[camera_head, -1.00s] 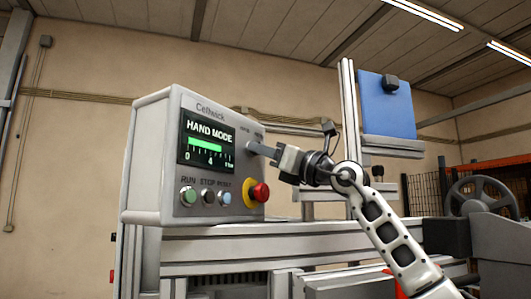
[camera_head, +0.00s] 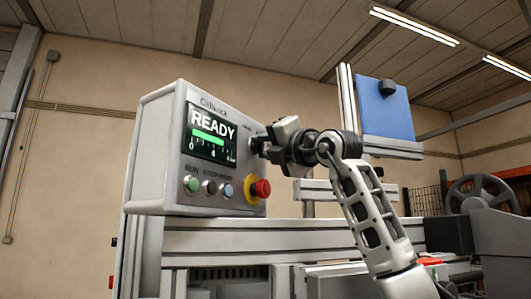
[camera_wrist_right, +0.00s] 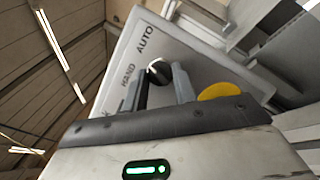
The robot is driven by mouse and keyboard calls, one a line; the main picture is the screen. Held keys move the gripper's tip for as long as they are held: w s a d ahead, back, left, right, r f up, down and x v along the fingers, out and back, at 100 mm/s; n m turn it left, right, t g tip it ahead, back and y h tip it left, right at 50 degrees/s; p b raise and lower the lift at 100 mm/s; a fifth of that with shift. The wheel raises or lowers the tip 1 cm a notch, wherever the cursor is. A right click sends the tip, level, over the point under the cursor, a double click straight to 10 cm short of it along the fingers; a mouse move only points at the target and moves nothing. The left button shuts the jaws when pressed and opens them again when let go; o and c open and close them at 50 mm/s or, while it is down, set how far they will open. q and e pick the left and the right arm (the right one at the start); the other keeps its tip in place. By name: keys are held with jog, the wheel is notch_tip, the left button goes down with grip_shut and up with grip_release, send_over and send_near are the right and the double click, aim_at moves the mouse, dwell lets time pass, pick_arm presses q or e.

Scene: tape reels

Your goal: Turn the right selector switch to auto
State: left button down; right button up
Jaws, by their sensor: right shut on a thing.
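The grey control box (camera_head: 160,150) carries a screen (camera_head: 209,133) that reads READY above a green bar. My right gripper (camera_head: 258,143) is at the upper right of its front panel and hides the switch in the head view. In the right wrist view, the black selector switch (camera_wrist_right: 158,74) sits between the two fingers of my right gripper (camera_wrist_right: 160,86), which is shut on it. A white mark shows on the knob's upper edge, toward the AUTO label (camera_wrist_right: 145,40). The HAND label (camera_wrist_right: 128,76) is to its left. My left gripper is not in view.
A red and yellow emergency stop (camera_head: 259,189) sits below the gripper, beside green, dark and blue push buttons (camera_head: 208,186). The box stands on a metal profile frame (camera_head: 215,240). A blue panel (camera_head: 385,108) and a handwheel (camera_head: 481,200) are at the right.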

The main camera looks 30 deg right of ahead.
jog(key=m+h, duration=0.1)
jog(key=m, duration=0.3)
jog(key=shift+r+g, duration=0.15)
jog(key=shift+g, duration=0.25)
jog(key=shift+h, duration=0.3)
jog(key=shift+m, duration=0.3)
jog(key=o, duration=1)
jog(key=shift+c, duration=0.2)
